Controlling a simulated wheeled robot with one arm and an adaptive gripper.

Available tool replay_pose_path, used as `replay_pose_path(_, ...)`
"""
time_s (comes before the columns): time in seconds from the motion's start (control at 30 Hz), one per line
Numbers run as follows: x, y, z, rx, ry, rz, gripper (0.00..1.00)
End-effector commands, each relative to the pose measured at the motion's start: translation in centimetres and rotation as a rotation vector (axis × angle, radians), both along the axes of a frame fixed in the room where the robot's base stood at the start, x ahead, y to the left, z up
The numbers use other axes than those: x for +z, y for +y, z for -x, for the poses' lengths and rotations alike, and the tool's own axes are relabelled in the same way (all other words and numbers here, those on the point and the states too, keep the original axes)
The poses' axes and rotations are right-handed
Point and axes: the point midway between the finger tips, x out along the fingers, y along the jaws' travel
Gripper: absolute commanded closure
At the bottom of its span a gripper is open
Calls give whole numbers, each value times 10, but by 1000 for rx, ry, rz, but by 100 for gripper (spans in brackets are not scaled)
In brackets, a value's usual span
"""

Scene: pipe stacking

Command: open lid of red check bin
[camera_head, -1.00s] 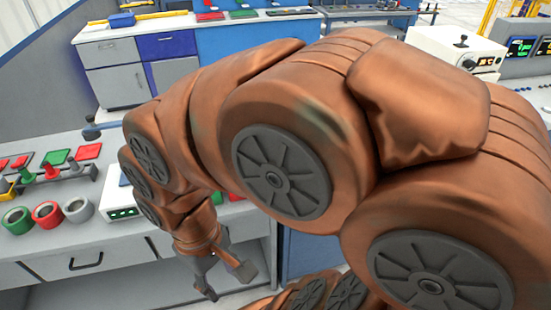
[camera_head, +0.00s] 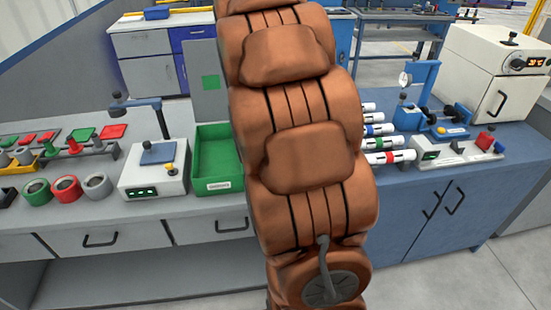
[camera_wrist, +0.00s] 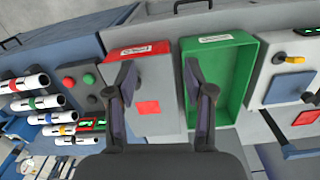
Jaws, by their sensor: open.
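The red check bin shows in the wrist view as a flat grey lid (camera_wrist: 160,85) with a red square (camera_wrist: 148,107) on it. A strip of red wall with a white label (camera_wrist: 138,50) runs along its edge. The lid is shut. In the head view my arm hides the red bin and my gripper.
The green bin (camera_wrist: 247,90) stands open beside the red bin; its raised lid (camera_head: 210,100) shows in the head view. A white instrument box (camera_head: 153,180) is left of it. White banded pipes (camera_head: 390,157) and a button box (camera_wrist: 82,82) lie on the other side.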

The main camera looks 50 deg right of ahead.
Motion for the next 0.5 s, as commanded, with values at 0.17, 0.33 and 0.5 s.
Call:
replay_pose_path(0.17, -20, -60, -15, -112, -16, 10, 47)
replay_pose_path(0.33, -27, -91, -20, -167, -26, 15, 47)
replay_pose_path(0.5, -32, -100, -21, -183, -27, 15, 47)
